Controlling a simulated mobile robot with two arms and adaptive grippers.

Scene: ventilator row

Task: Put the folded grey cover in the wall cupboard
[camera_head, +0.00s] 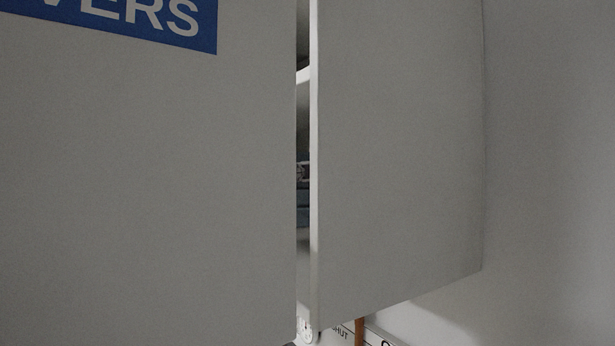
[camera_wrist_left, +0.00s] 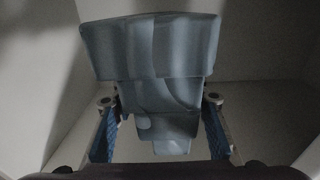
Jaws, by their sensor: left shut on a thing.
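The folded cover (camera_wrist_left: 150,45), blue-grey in this light, fills the middle of the left wrist view. My left gripper (camera_wrist_left: 158,103) is shut on it, with a blue-padded finger on either side. Pale walls stand to the left and right of the cover and a darker surface lies beyond it, as in a cupboard's inside. I cannot tell whether the cover touches a shelf. In the head view the wall cupboard's left door (camera_head: 150,190) and right door (camera_head: 395,150) hide nearly everything behind them. A sliver of blue-grey shows in the gap between them. My right gripper is not in view.
A blue label (camera_head: 125,20) ending in "VERS" is on the left door. The gap between the doors is narrow in the head view. A bare wall (camera_head: 550,170) is at the right. Below the right door, part of a lettered white surface (camera_head: 345,332) shows.

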